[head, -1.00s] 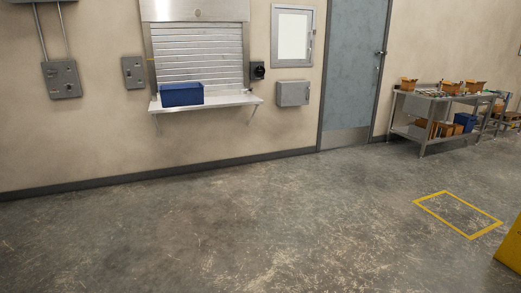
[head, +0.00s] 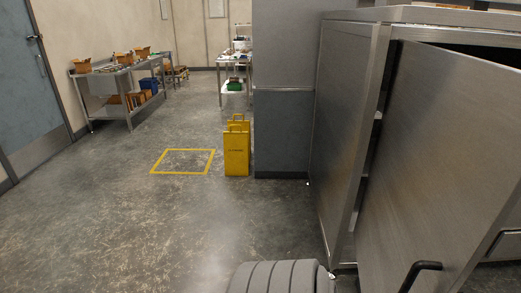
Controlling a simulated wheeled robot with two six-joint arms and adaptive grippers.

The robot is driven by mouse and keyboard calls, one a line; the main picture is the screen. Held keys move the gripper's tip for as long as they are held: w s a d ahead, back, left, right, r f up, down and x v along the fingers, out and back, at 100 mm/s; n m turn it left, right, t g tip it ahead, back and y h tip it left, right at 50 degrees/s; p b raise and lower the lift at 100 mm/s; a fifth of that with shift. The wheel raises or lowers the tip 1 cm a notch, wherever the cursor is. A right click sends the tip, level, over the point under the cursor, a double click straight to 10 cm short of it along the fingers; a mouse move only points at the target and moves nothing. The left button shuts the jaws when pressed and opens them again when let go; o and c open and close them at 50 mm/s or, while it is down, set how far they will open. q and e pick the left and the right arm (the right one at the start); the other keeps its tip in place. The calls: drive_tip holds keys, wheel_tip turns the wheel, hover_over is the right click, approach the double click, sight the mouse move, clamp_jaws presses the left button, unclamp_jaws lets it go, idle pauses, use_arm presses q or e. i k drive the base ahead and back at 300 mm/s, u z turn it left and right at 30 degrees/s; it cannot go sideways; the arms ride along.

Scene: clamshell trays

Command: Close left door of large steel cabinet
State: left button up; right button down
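The large steel cabinet (head: 343,125) stands at the right of the head view, with its brushed metal side and top edge showing. One of its doors (head: 440,140) stands partly open, tilted away from the cabinet's frame. A dark gap with shelf edges shows between the frame and this door. A black bar handle (head: 420,270) is on the door near the bottom of the view. The right part of the cabinet is cut off by the picture edge. Neither of my grippers is in view.
A grey column (head: 282,130) stands just beyond the cabinet. Yellow floor signs (head: 236,150) stand beside it, near a yellow floor square (head: 183,161). A steel workbench (head: 120,90) stands at the left wall and a white cart (head: 235,80) further back. The floor at left is clear.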

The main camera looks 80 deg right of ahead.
sight(444, 178)
drive_tip(key=z, duration=3.7)
drive_tip(key=i, duration=0.5)
drive_tip(key=z, duration=1.1)
drive_tip(key=k, duration=0.75)
drive_tip(key=u, duration=0.35)
